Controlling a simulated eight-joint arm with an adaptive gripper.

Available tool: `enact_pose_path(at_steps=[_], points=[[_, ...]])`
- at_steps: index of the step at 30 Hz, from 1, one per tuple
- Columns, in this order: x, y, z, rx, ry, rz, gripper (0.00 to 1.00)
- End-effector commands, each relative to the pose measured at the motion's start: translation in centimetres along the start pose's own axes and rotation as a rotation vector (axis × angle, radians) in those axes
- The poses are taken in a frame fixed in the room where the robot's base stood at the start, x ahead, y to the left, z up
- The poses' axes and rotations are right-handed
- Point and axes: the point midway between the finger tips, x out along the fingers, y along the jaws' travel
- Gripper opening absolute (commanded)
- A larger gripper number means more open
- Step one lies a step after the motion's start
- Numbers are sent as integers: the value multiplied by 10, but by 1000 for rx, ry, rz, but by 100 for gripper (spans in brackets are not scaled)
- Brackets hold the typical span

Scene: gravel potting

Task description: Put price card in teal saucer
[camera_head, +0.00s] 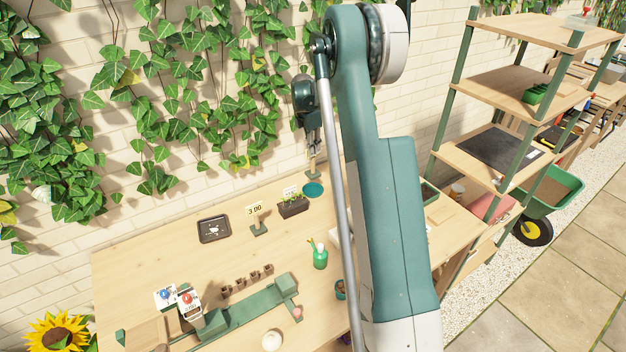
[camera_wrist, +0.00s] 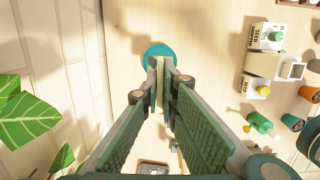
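The teal saucer (camera_head: 313,189) lies at the back of the wooden table, near the brick wall. It also shows just beyond my fingertips in the wrist view (camera_wrist: 156,49). My gripper (camera_head: 313,155) points down above the saucer. In the wrist view its fingertips (camera_wrist: 162,78) close on a thin cream strip (camera_wrist: 161,88), which looks like the price card seen edge-on. Its lower end appears over or near the saucer; whether it touches is unclear. A separate card reading 3.00 (camera_head: 254,209) stands in a green holder to the left.
A dark planter (camera_head: 292,207) with seedlings stands left of the saucer, with a small white card behind it. A black tray (camera_head: 214,229) lies further left. A green bottle (camera_head: 320,257) stands in front. Bare table surrounds the saucer's front.

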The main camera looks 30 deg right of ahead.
Motion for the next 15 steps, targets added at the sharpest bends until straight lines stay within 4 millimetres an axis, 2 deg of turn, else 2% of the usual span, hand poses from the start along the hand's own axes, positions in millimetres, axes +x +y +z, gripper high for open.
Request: enact_pose_path(at_steps=[9, 15], points=[[40, 0, -6, 0, 0, 0, 0], [54, 0, -8, 0, 0, 0, 0]])
